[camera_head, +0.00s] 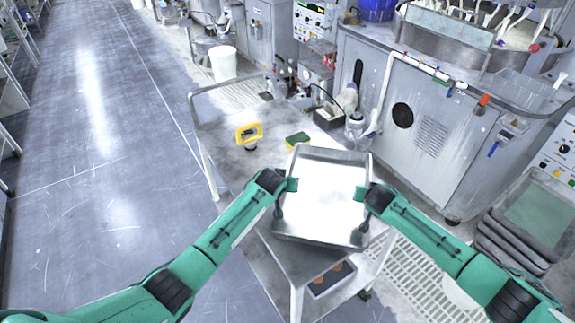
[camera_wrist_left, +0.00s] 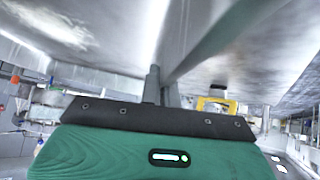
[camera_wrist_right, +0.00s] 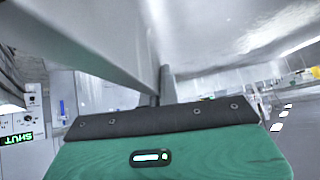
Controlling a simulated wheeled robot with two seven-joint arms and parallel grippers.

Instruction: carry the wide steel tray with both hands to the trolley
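The wide steel tray (camera_head: 322,190) is a shallow, shiny rectangular pan that looks empty, right of centre in the head view. It is over the near part of the steel trolley (camera_head: 222,155); I cannot tell whether it touches the top. My left gripper (camera_head: 284,187) is at the tray's left side and my right gripper (camera_head: 368,194) at its right side. Both wrist views show the fingers, left (camera_wrist_left: 162,88) and right (camera_wrist_right: 160,88), close together at the tray wall. The finger contact itself is partly hidden.
A yellow-handled tool (camera_head: 249,133) and a green and yellow sponge (camera_head: 297,140) lie on the trolley beyond the tray. Bottles and a small box (camera_head: 328,117) stand at its far right edge. A grey machine (camera_head: 430,130) is on the right. The floor (camera_head: 90,150) at left is clear.

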